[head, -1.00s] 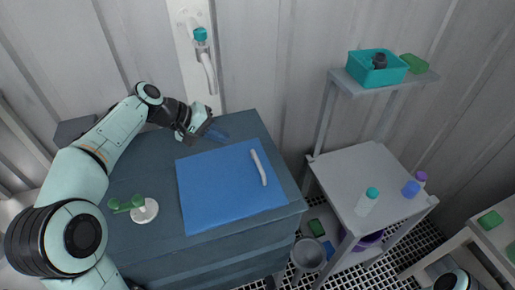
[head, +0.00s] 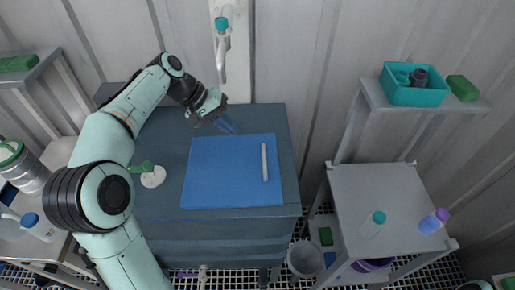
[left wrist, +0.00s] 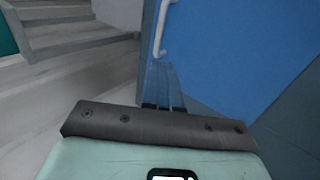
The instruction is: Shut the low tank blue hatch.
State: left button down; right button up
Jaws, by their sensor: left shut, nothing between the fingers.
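The low tank (head: 285,150) is a dark blue box against the wall. Its bright blue square hatch (head: 222,170) lies flat, or nearly flat, on top, with a white bar handle (head: 265,162) near its right side. The hatch also shows in the left wrist view (left wrist: 240,45), with the handle (left wrist: 160,32) beyond my fingers. My left gripper (head: 228,125) is shut and empty, just behind the hatch's far edge, above the tank top. I cannot tell whether its clear bluish fingers touch the hatch. My right gripper is not in view.
A green-handled valve (head: 152,178) stands on the tank left of the hatch. A grey table (head: 375,190) with bottles and a shelf with a teal bin (head: 415,95) stand to the right.

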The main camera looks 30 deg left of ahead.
aim_at(263, 154)
pick_arm(q)
jog(key=x, duration=1.2)
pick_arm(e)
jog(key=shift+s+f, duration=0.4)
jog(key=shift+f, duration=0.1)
